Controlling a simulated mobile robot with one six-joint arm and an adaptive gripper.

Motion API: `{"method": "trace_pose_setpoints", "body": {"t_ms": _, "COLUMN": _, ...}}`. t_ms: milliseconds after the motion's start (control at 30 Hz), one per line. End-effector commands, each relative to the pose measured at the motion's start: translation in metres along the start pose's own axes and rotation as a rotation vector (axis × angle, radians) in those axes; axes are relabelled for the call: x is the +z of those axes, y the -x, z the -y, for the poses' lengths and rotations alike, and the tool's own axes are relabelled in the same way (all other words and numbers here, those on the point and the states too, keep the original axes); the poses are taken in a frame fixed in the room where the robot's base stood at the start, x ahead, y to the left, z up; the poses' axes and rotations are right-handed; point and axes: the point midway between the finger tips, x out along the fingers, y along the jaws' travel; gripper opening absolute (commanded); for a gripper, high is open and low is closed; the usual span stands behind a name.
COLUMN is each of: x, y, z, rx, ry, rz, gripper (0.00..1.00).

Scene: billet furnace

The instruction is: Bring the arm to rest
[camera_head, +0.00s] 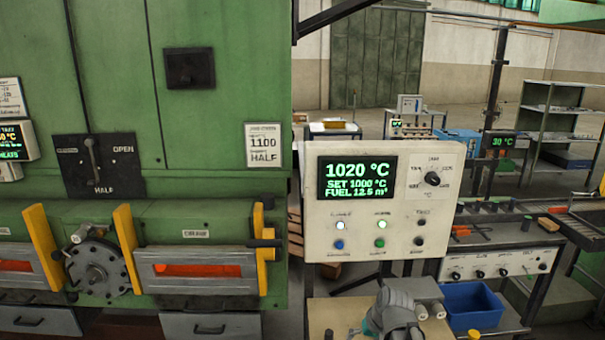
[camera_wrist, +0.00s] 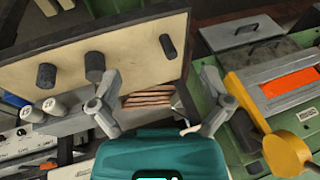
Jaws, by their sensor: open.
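My arm's end (camera_head: 395,318) shows at the bottom of the head view, grey and teal, in front of and below the control panel. The fingers cannot be made out there. In the wrist view my gripper (camera_wrist: 165,98) has its two grey fingers spread wide apart with nothing between them. Behind the gap, some reddish-brown bars lie farther off, not touched.
The control panel (camera_head: 382,201) reads 1020 °C and stands just above my arm's end. The green furnace (camera_head: 220,120) has glowing slots and yellow handles (camera_head: 125,245) at left. A blue bin (camera_head: 470,305) sits at right. A pale board (camera_wrist: 130,50) with black posts is close in the wrist view.

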Motion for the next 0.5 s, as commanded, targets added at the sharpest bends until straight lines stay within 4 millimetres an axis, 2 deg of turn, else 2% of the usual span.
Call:
{"method": "trace_pose_setpoints", "body": {"t_ms": 33, "x": 0.021, "y": -0.014, "z": -0.003, "rx": 0.045, "ry": 0.010, "rz": 0.047, "gripper": 0.98}}
{"method": "trace_pose_setpoints", "body": {"t_ms": 200, "x": 0.063, "y": -0.026, "z": -0.013, "rx": 0.191, "ry": 0.020, "rz": 0.173, "gripper": 0.98}}
{"method": "trace_pose_setpoints", "body": {"t_ms": 333, "x": 0.079, "y": -0.028, "z": -0.018, "rx": 0.261, "ry": 0.019, "rz": 0.223, "gripper": 0.98}}
{"method": "trace_pose_setpoints", "body": {"t_ms": 500, "x": 0.085, "y": -0.027, "z": -0.020, "rx": 0.290, "ry": 0.016, "rz": 0.243, "gripper": 0.98}}
